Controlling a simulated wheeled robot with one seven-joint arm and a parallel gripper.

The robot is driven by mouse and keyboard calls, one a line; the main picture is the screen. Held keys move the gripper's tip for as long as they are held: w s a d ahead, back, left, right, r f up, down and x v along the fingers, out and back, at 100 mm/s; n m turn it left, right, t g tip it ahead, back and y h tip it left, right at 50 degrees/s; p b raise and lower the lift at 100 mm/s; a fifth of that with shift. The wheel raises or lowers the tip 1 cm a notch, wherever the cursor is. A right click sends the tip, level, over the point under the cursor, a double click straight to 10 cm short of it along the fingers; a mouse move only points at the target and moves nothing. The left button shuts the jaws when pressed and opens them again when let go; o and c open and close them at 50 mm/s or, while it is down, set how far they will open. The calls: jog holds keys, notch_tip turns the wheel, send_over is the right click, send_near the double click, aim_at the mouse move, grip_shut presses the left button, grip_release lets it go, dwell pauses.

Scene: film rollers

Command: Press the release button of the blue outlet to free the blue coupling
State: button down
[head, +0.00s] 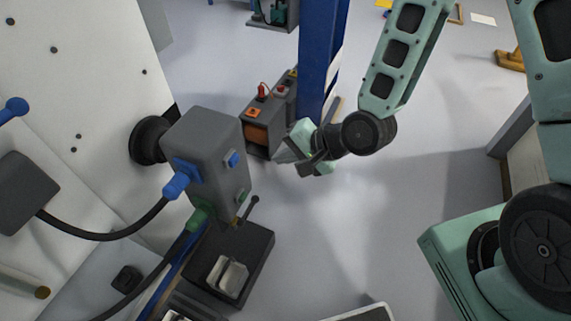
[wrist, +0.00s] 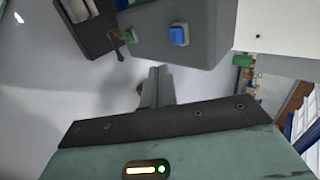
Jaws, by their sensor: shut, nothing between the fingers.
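The grey outlet box (head: 207,150) is mounted on the white machine wall at the left. The blue coupling (head: 177,185) sits in the blue outlet (head: 188,168) on its front, with a black hose hanging from it. The blue release button (head: 231,159) is on the box's right side; it also shows in the wrist view (wrist: 179,36). A green button (head: 241,195) sits lower on that side. My gripper (head: 282,157) is shut and empty, to the right of the box and apart from the blue button. In the wrist view the closed fingers (wrist: 160,76) are below and left of the button.
A green coupling (head: 197,219) with a hose is below the blue one. A dark tray (head: 262,240) stands under the box. Behind my gripper are a grey unit with an orange part (head: 257,137) and a blue post (head: 320,60). Open floor lies to the right.

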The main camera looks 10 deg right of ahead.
jog(key=shift+w+a+f+b, duration=0.15)
jog(key=shift+f+b, duration=0.2)
jog(key=shift+b, duration=0.8)
jog(key=shift+s+a+f+b, duration=0.15)
jog(key=shift+f+b, duration=0.2)
jog(key=shift+b, duration=0.75)
jog(key=p, duration=0.2)
send_near(237, 164)
jog(key=shift+x, duration=2.95)
jog(key=shift+w, duration=0.1)
